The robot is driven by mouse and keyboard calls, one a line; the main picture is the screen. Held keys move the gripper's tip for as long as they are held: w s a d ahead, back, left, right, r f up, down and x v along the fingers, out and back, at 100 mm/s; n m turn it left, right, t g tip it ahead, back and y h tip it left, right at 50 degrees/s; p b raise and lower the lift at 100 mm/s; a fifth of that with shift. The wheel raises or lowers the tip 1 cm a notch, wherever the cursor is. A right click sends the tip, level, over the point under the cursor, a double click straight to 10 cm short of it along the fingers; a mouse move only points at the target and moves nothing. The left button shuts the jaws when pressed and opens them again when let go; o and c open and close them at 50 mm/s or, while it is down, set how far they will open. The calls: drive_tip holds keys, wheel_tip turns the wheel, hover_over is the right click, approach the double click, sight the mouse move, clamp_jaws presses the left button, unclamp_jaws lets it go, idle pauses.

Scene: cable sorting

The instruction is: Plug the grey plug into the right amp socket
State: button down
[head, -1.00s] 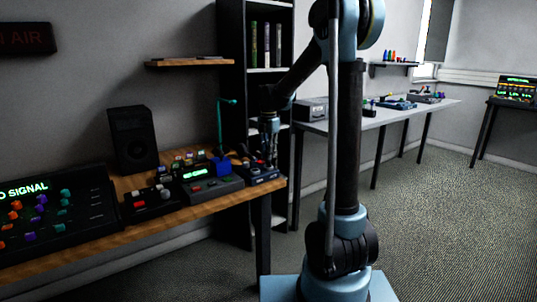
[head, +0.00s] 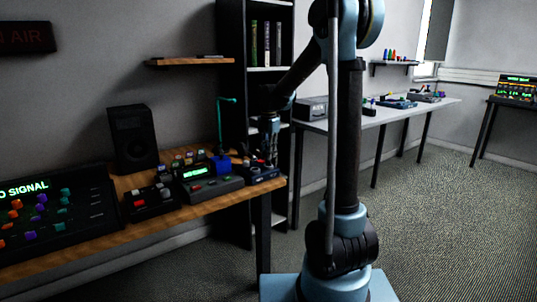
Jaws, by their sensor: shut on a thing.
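My gripper (head: 269,157) points down at the right end of the wooden desk, over a small dark device (head: 262,176) with red and light parts on top. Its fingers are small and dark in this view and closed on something. The grey plug cannot be made out, as it is too small and hidden at the fingers. I cannot tell which device is the amp, and no right amp socket can be picked out from here.
The wooden desk (head: 215,203) carries a mixer (head: 55,215), a speaker (head: 133,138), a device with a green display (head: 197,178) and a blue-based teal stand (head: 222,163). A black shelf (head: 231,75) stands behind. A white table (head: 345,122) is at the right.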

drive_tip(key=shift+f, duration=0.8)
idle(0.9)
drive_tip(key=c, duration=1.4)
unclamp_jaws()
drive_tip(key=shift+o, duration=0.3)
drive_tip(key=o, duration=0.4)
drive_tip(key=shift+r, duration=0.1)
drive_tip(key=shift+r, duration=3.4)
